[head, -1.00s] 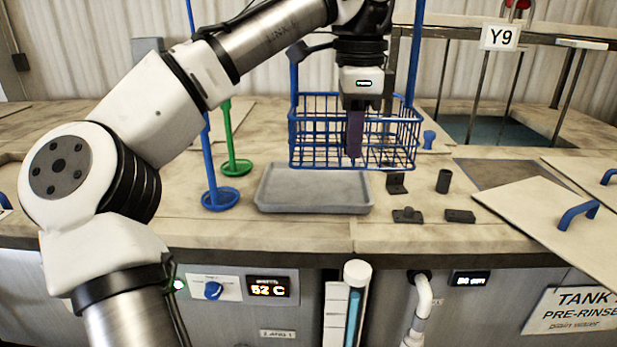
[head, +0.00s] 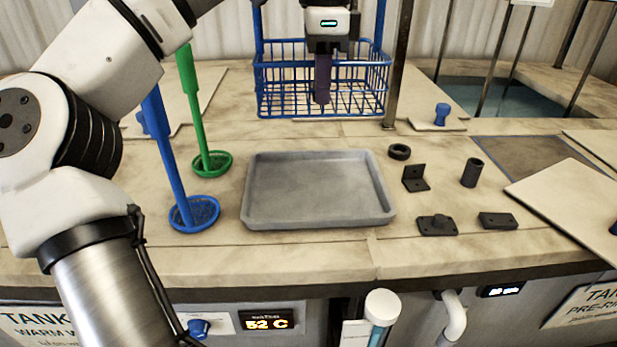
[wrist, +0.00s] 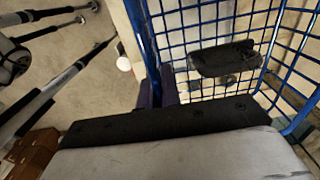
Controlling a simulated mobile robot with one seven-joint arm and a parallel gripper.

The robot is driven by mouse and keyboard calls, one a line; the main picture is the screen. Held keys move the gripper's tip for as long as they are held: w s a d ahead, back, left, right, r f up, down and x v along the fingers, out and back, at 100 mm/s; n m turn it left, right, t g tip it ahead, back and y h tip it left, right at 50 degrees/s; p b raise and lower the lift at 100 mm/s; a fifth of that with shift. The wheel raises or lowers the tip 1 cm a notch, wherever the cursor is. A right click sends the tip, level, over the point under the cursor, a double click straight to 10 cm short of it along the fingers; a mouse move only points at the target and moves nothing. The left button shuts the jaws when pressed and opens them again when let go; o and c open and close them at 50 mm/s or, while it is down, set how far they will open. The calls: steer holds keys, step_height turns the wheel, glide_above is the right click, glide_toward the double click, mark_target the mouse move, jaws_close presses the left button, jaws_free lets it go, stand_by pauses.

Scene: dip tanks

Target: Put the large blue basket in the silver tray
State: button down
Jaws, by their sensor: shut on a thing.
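The large blue basket (head: 274,97) is a wire basket with tall blue uprights. It hangs in my gripper (head: 322,98), whose dark fingers are shut on it. In the head view it appears above and behind the silver tray (head: 250,217), roughly in line with it left to right. Its exact height over the counter is hard to tell. The tray is a shallow grey rectangle, empty, flat on the counter. In the wrist view the blue mesh (wrist: 205,38) fills the right side. A dark oblong thing (wrist: 225,60) shows through it; I cannot tell whether it is inside.
A blue long-handled strainer (head: 195,214) and a green one (head: 211,163) stand left of the tray. Small dark parts, including a bracket (head: 414,180) and a cylinder (head: 472,173), lie to its right. An open tank (head: 510,100) is at back right.

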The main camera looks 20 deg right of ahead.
steer(key=shift+w+f, duration=0.1)
steer(key=shift+w, duration=0.05)
steer(key=shift+f+b, duration=4.4)
steer(key=shift+f, duration=5.35)
steer(key=shift+f, duration=0.15)
steer(key=c, duration=1.9)
jaws_free()
steer(key=o, duration=0.3)
step_height(320, 180, up, 12)
steer(key=p, duration=0.1)
